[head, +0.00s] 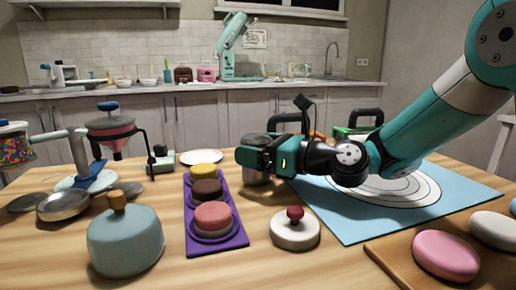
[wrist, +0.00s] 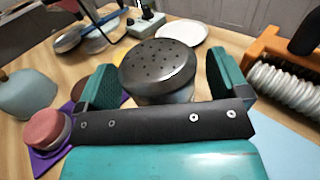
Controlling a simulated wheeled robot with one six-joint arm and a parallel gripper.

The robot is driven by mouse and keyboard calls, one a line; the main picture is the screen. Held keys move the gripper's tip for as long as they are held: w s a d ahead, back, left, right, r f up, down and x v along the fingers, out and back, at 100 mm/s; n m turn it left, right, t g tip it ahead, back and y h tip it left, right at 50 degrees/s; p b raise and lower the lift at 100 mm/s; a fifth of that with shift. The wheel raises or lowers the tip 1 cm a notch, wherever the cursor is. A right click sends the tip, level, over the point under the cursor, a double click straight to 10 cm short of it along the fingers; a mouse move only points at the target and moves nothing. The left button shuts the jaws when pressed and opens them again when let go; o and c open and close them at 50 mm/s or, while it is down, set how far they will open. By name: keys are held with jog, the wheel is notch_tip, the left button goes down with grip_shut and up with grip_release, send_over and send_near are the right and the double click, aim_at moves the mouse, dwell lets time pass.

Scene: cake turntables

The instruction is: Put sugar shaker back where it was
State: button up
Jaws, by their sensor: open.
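The sugar shaker is a grey metal cylinder with a dark perforated lid; its lid shows in the wrist view (wrist: 158,68). In the head view the shaker (head: 256,176) appears to stand upright on the wooden table, left of the blue mat, partly hidden by my gripper (head: 252,158). In the wrist view my gripper's (wrist: 163,78) teal fingers are spread on both sides of the shaker, with visible space at the right finger. Whether the left finger touches it I cannot tell.
A purple tray (head: 232,243) with small round cakes lies to the left, near a white plate (head: 201,157). A blue mat (head: 345,231) with a turntable (head: 425,191) is at the right. A white lidded pot (head: 295,232) and a blue dome (head: 125,242) stand in front.

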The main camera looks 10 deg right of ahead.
jog(key=shift+d+r, duration=0.15)
jog(key=shift+r, duration=0.05)
jog(key=v, duration=0.7)
jog(key=shift+s+f+p, duration=0.1)
jog(key=shift+s+p, duration=0.05)
jog(key=shift+p, duration=0.2)
